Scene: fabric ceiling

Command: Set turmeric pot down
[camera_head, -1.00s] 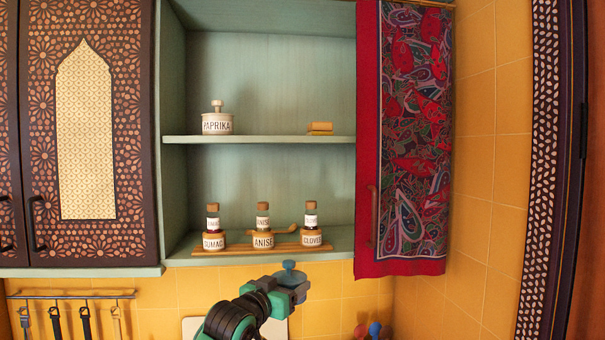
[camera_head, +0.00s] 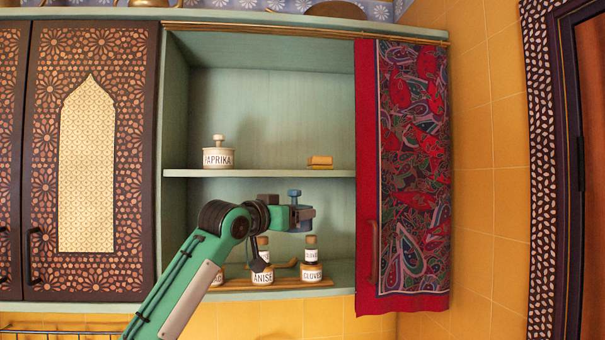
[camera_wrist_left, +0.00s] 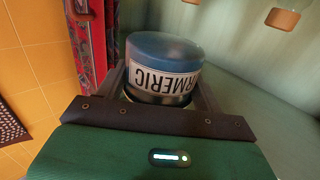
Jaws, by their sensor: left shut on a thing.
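My left gripper (camera_head: 302,215) is shut on the turmeric pot (camera_wrist_left: 165,68), a blue pot with a white label that reads upside down in the left wrist view. In the head view the pot's blue top (camera_head: 294,193) shows above the jaws, and the jaws hide much of its body. The gripper holds it in front of the open cabinet, below the middle shelf (camera_head: 260,173) in the picture and above the lower row of jars. My right gripper is not in view.
A paprika pot (camera_head: 218,157) stands left on the middle shelf, and a small yellow-orange block (camera_head: 320,162) lies right. Between them the shelf is bare. Labelled jars (camera_head: 311,265) stand on a wooden rack below, partly behind my arm. A red patterned cloth (camera_head: 410,180) hangs at the right.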

